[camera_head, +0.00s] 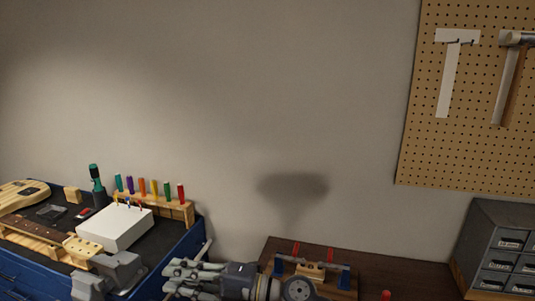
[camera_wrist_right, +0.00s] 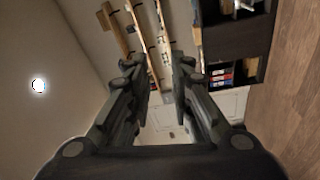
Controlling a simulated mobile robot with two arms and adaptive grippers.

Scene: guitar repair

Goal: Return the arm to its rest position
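My right gripper (camera_head: 174,276) is at the bottom of the head view, its fingers pointing left, between the blue workbench and the dark wooden table. In the right wrist view my right gripper (camera_wrist_right: 158,66) has its two dark fingers apart with nothing between them, so it is open and empty. My left gripper is not in the head view. Most of my right arm is below the picture's edge.
The blue workbench (camera_head: 192,238) at left bears a white box (camera_head: 115,228), a screwdriver rack (camera_head: 160,205) and a guitar neck (camera_head: 45,238). A dark table (camera_head: 415,277), grey drawer cabinet (camera_head: 492,225) and pegboard (camera_head: 465,120) stand right. The wall between is bare.

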